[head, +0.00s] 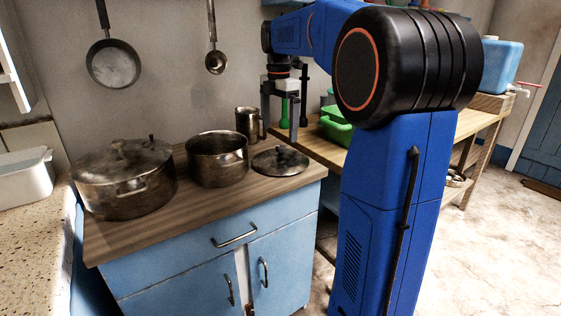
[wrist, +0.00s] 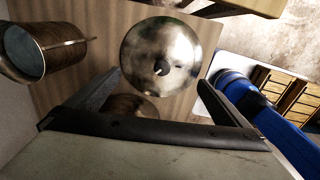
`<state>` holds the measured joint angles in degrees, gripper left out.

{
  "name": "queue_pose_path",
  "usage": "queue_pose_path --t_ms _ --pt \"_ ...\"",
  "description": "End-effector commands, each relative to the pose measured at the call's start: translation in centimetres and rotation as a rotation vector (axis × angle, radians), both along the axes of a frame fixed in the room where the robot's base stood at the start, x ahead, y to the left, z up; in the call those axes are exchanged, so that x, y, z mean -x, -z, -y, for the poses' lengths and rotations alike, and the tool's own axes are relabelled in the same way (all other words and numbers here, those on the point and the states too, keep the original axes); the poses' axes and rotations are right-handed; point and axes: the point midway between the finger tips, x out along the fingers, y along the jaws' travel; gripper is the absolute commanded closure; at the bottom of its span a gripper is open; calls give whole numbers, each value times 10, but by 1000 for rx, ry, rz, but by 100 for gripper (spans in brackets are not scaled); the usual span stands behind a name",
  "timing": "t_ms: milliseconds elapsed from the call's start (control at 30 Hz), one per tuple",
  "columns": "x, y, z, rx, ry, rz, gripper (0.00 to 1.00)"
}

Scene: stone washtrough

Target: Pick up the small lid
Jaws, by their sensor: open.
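The small lid (head: 272,163) is a dark, worn metal disc with a knob, lying flat on the wooden top of the blue cabinet, right of the open pot. In the wrist view the small lid (wrist: 150,42) shows whole, knob facing the camera, just beyond the fingertips. My gripper (head: 279,136) hangs pointing down above and behind the lid in the head view, apart from it. In the wrist view my gripper (wrist: 163,80) has its two fingers spread wide with nothing between them.
The open pot (head: 217,169) and the large lidded pot (head: 122,190) stand left of the lid. A metal mug (head: 248,123) stands behind, close to my gripper; it also shows in the wrist view (wrist: 62,45). A green crate (head: 338,128) sits on the wooden table behind.

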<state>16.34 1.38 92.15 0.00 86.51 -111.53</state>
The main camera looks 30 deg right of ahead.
Motion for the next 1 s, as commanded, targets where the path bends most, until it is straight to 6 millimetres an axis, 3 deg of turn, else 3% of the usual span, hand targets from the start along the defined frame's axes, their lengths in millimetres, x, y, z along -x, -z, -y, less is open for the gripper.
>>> queue_pose_path --t_ms 133,367,700,1000 --pt "0 20 0 0 0 0 0" --pt "0 33 1 0 1 0 0" --pt "4 74 4 -1 0 -1 0" --pt "3 81 4 0 0 1 0"
